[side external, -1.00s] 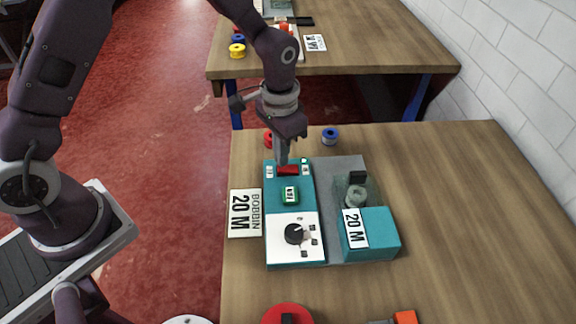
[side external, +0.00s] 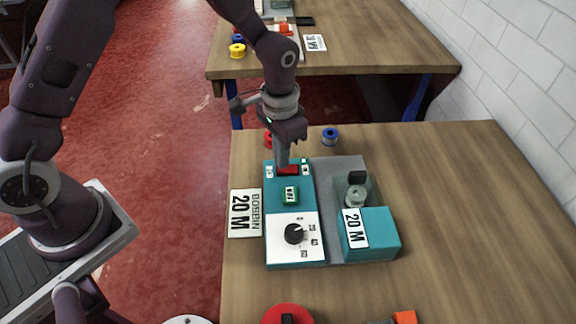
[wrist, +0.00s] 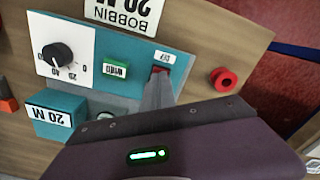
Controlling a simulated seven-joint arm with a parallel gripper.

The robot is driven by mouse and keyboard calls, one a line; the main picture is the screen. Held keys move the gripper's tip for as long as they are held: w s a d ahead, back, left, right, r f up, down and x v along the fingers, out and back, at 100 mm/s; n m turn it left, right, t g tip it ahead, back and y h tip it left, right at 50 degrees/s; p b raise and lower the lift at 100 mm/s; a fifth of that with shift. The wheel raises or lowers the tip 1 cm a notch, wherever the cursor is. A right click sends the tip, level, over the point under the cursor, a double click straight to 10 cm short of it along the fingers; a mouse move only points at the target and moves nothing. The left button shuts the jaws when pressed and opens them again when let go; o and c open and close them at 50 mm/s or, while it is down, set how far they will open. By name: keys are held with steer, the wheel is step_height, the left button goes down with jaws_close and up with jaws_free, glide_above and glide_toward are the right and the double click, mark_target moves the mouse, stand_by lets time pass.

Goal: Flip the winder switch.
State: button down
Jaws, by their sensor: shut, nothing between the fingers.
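The winder is a teal control panel (side external: 273,197) on a grey base on the near table. Its red switch (side external: 289,170) is at the far end of the panel. In the wrist view the red switch (wrist: 159,70) shows just past my fingertips, beside a small white label. My gripper (side external: 283,165) is shut and empty, pointing down with its tips at the switch. The tips appear to touch or nearly touch it; I cannot tell which. They partly cover the switch, so its position is unclear.
The panel also has a green button (side external: 290,194) and a black dial (side external: 294,234). A teal box (side external: 371,234) labelled 20 M stands right of it. Red (wrist: 223,80) and blue (side external: 330,136) spools sit beyond the panel. The table's right side is clear.

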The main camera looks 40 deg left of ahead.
steer(key=shift+f, duration=0.5)
steer(key=shift+r, duration=3.5)
steer(key=s+a+r+t, duration=0.2)
steer(key=s+a+r, duration=0.15)
steer(key=r, duration=0.65)
steer(key=s+a+r+n+t, duration=0.1)
steer(key=s+r, duration=0.3)
steer(key=s, duration=0.6)
steer(key=s+a+r+n+t, duration=0.2)
steer(key=s+r, duration=0.1)
steer(key=s, duration=0.6)
steer(key=shift+s+a+r+t, duration=0.2)
steer(key=shift+s+r+t, duration=0.1)
steer(key=shift+s+r, duration=0.1)
